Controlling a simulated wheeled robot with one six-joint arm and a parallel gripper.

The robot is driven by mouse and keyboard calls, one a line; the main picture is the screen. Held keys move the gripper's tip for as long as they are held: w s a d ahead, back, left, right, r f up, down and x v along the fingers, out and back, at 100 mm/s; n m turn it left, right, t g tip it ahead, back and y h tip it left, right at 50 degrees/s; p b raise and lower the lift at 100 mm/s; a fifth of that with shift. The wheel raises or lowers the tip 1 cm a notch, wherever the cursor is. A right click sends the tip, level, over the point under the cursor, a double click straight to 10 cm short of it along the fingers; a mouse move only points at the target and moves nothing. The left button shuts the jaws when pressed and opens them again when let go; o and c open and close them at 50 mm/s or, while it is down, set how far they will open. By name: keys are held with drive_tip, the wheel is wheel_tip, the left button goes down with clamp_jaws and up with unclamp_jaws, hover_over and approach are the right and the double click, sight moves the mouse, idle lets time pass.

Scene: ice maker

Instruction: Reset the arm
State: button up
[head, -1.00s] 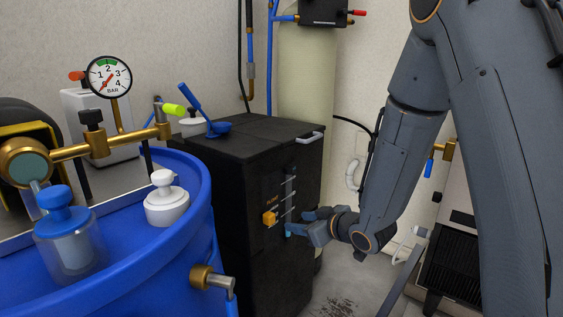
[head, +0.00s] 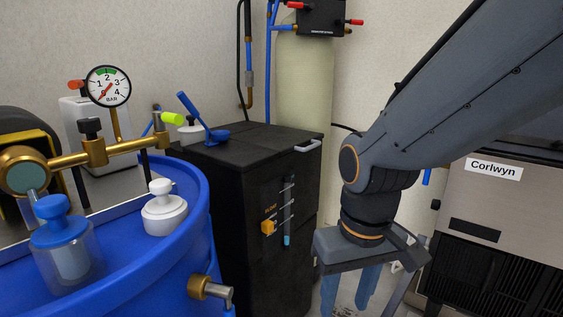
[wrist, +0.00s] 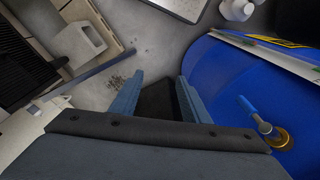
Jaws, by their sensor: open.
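My gripper (head: 348,292) hangs pointing down at the right of the black cabinet in the head view. Its two blue-grey fingers are apart with nothing between them. In the wrist view my gripper (wrist: 155,98) is also open and empty above the grey floor. My arm rises from it to the upper right of the head view. The black cabinet (head: 245,200) has an orange switch (head: 268,227) and a vertical slotted strip with a light-blue lower end (head: 287,240) on its front. My gripper is apart from both controls.
A blue barrel (head: 150,270) stands at left, with brass pipes and a pressure gauge (head: 108,86) above. It also shows in the wrist view (wrist: 235,95). The Corlwyn ice maker (head: 500,205) stands at right.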

drive_tip(key=s+d+r+m+p, duration=0.3)
drive_tip(key=d+r+p, duration=0.5)
drive_tip(key=p, duration=0.9)
wheel_tip(320, 180, up, 2)
drive_tip(key=shift+d+r+g, duration=0.1)
drive_tip(key=shift+d+g, duration=0.2)
drive_tip(key=shift+g, duration=0.1)
